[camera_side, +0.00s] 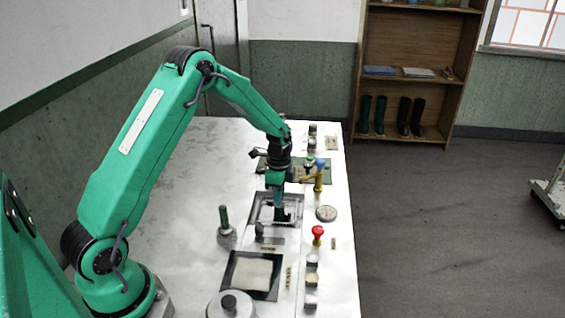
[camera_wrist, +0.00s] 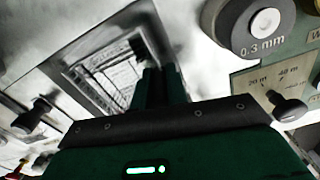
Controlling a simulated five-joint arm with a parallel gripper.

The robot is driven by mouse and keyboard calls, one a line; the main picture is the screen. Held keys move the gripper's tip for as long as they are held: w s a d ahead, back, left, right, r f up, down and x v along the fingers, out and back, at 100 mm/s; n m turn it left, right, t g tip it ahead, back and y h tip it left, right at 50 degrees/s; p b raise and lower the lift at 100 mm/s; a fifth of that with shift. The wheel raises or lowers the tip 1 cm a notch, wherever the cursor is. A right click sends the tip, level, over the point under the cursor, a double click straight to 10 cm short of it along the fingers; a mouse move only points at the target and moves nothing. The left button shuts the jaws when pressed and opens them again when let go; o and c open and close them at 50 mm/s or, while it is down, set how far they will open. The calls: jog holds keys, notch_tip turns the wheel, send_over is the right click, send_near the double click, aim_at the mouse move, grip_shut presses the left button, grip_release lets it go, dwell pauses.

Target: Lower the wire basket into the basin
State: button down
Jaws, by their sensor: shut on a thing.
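The wire basket (camera_wrist: 112,84) shows as a pale grid inside the square basin opening in the wrist view. The basin (camera_side: 255,209) is a dark-framed square opening in the bench top, and its rim also shows in the wrist view (camera_wrist: 78,57). My gripper (camera_side: 281,211) points down over the basin in the side view, and its dark fingers show in the wrist view (camera_wrist: 160,78). The jaws are shut on the basket's dark upper part, which the fingers largely hide. I cannot tell whether the basket touches the basin floor.
A red mushroom button (camera_side: 318,232) and a round dial (camera_side: 326,213) stand right of the basin.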

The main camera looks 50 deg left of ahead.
jog(key=c, duration=1.4)
grip_release()
jog(key=shift+o, duration=0.4)
jog(key=shift+w, duration=0.1)
jog(key=shift+a, duration=0.1)
jog(key=shift+c, duration=0.6)
